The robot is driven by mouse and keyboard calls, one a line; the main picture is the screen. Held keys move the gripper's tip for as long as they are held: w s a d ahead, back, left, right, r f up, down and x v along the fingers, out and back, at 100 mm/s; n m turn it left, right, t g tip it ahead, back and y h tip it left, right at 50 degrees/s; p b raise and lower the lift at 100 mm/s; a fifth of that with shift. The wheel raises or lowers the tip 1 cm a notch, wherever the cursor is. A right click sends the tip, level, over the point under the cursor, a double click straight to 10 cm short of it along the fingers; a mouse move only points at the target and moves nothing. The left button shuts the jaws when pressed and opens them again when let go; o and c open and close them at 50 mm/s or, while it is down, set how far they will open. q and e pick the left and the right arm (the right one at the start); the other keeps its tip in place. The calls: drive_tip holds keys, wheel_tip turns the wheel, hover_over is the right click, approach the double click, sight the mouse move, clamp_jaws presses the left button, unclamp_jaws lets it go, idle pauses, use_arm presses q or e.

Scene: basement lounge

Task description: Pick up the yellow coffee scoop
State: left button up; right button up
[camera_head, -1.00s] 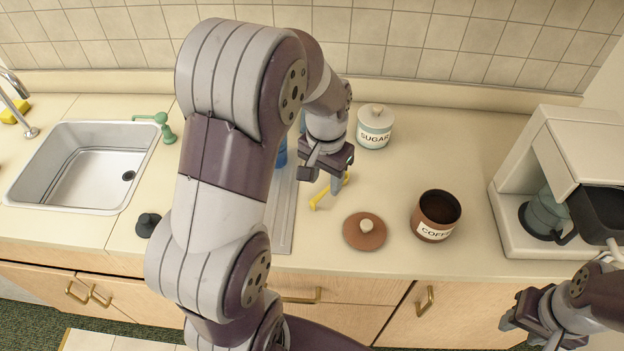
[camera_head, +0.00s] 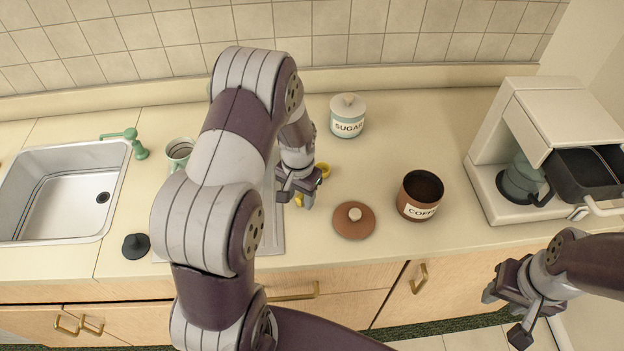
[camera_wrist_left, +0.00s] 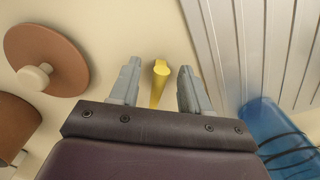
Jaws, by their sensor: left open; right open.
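The yellow coffee scoop (camera_head: 323,170) lies on the counter between the drying tray and the coffee lid. In the head view my left gripper (camera_head: 298,200) is above it and hides much of it. In the left wrist view the scoop's yellow handle (camera_wrist_left: 159,82) shows between the two grey fingers of my left gripper (camera_wrist_left: 158,85). The fingers are open, with a gap on both sides of the handle. I cannot tell how far above the counter the fingertips are. My right gripper (camera_head: 507,300) is open and empty, in front of the counter at the lower right.
A brown lid (camera_head: 354,222) and the open coffee canister (camera_head: 420,196) stand right of the scoop. The sugar jar (camera_head: 347,117) is behind. A ridged drying tray (camera_head: 270,235) and a blue object (camera_wrist_left: 275,130) lie on the other side. A coffee machine (camera_head: 490,165) stands at the right.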

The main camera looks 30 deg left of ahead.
use_arm(q)
drive_tip(key=shift+f, duration=0.1)
clamp_jaws()
